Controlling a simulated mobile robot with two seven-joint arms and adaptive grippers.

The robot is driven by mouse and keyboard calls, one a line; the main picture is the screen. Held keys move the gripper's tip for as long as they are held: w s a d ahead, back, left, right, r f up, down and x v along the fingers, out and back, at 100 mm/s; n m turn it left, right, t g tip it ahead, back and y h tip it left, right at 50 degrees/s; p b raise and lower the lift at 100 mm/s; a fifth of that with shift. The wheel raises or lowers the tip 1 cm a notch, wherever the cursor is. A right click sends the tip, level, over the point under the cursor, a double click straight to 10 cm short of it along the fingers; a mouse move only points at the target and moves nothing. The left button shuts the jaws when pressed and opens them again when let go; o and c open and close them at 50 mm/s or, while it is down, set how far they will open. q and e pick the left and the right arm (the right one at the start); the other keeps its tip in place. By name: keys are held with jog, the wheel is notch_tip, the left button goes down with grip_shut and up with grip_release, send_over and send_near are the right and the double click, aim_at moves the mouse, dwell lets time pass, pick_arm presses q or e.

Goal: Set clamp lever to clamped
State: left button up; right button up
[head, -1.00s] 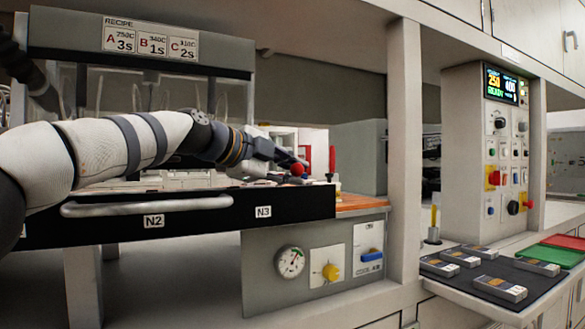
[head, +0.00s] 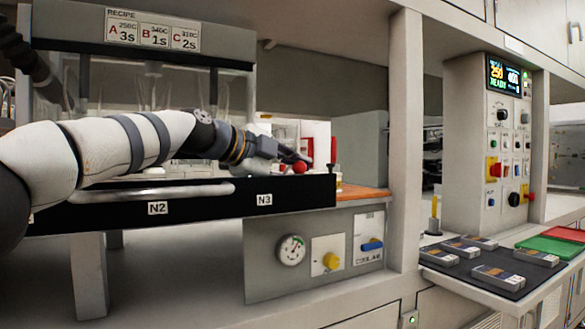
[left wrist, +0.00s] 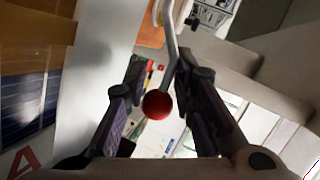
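The clamp lever shows as a red ball knob (head: 299,168) just above the black front edge of the bench, at its right end. In the left wrist view the knob (left wrist: 157,105) sits on a bent pale metal rod (left wrist: 171,50). My left gripper (head: 288,158) reaches in from the left at the knob. In the left wrist view its two dark fingers (left wrist: 157,98) are apart, one on each side of the knob, with small visible gaps. The lever's base is unclear in the head view. My right gripper is not in view.
An upright red handle (head: 333,150) stands just right of the knob. A grey panel (head: 262,262) with gauge, yellow knob and blue switch lies below. A white post (head: 405,140) stands to the right, before a control cabinet (head: 465,150) and a dark mat (head: 455,262) with several small boxes.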

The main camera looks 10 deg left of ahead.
pick_arm(q)
jog(key=shift+o, duration=1.4)
jog(key=shift+s+d, duration=0.2)
jog(key=shift+d, duration=0.1)
jog(key=shift+s, duration=0.1)
jog(key=shift+a+r, duration=0.1)
jog(key=shift+a+r, duration=0.1)
jog(key=shift+a, duration=0.05)
jog(key=v, duration=1.1)
jog(key=shift+s+a, duration=0.15)
jog(key=shift+s, duration=0.05)
